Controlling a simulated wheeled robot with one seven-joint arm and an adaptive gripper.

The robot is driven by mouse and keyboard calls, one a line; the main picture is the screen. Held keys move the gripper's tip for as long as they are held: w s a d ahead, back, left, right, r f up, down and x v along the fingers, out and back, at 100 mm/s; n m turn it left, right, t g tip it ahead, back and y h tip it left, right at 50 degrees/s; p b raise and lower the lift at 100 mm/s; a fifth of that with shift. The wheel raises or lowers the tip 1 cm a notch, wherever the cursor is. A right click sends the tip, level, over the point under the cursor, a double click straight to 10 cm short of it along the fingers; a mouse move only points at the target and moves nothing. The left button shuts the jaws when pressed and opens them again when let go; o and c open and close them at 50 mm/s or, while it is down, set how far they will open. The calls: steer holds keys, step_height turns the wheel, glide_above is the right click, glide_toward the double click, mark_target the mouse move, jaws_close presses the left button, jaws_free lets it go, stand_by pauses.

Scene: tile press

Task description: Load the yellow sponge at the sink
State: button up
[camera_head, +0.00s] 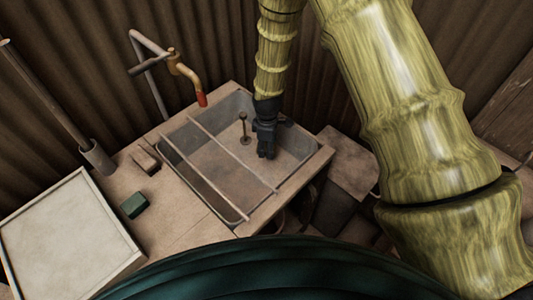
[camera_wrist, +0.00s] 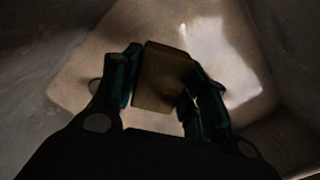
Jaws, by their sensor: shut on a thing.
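My gripper (camera_head: 266,148) reaches down into the sink (camera_head: 205,165) in the head view, in the right part of the basin. In the wrist view my gripper (camera_wrist: 163,72) is shut on a dull yellow-brown block, the yellow sponge (camera_wrist: 162,80), with one dark green finger on each side. The pale basin floor shows behind the sponge. I cannot tell whether the sponge touches the floor. In the head view the sponge is not clearly visible.
Two thin bars (camera_head: 218,157) cross the sink. A small upright post (camera_head: 244,127) stands in the basin beside my gripper. A tap with a red tip (camera_head: 201,98) is behind. A green block (camera_head: 134,205), a brown block (camera_head: 146,161) and a pale-topped box (camera_head: 65,240) are left.

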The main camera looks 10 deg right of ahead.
step_height(320, 180, up, 13)
steer(key=p, duration=0.8)
steer(key=shift+f, duration=0.2)
stand_by(0.6)
stand_by(2.1)
step_height(320, 180, up, 4)
steer(key=p, duration=0.3)
stand_by(0.9)
steer(key=s+d+m+b, duration=0.2)
steer(key=s+d+m, duration=0.2)
steer(key=m, duration=0.9)
steer(key=s, duration=0.3)
steer(key=shift+s+f, duration=0.15)
steer(key=shift+f, duration=0.2)
